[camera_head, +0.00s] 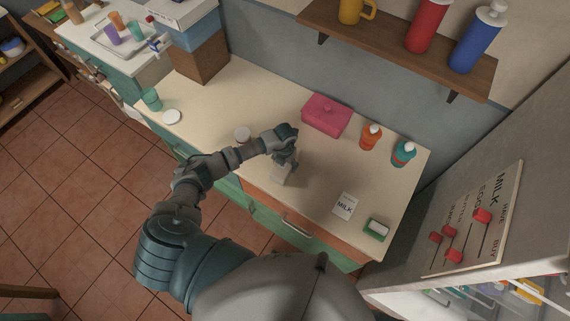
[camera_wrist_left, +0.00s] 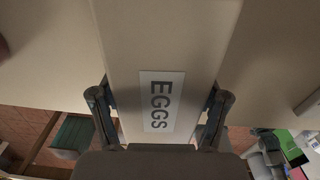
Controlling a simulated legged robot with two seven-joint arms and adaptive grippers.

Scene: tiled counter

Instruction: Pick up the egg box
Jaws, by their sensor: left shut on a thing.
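The egg box (camera_wrist_left: 163,38) is a beige box with a white label reading EGGS, filling the middle of the left wrist view. My left gripper (camera_wrist_left: 160,112) has a finger on each side of it and is shut on it. In the head view the gripper (camera_head: 287,163) points down over the counter, with a pale part of the egg box (camera_head: 282,177) showing below it. The gripper and wrist hide much of the box there, and I cannot tell whether it touches the counter.
The counter (camera_head: 318,192) holds a milk carton (camera_head: 345,206), a green sponge-like item (camera_head: 377,229), a pink box (camera_head: 326,115), an orange bottle (camera_head: 370,137) and a teal bottle (camera_head: 403,153). A white round item (camera_head: 242,134) lies left of my gripper. A shelf (camera_head: 400,45) overhangs the back.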

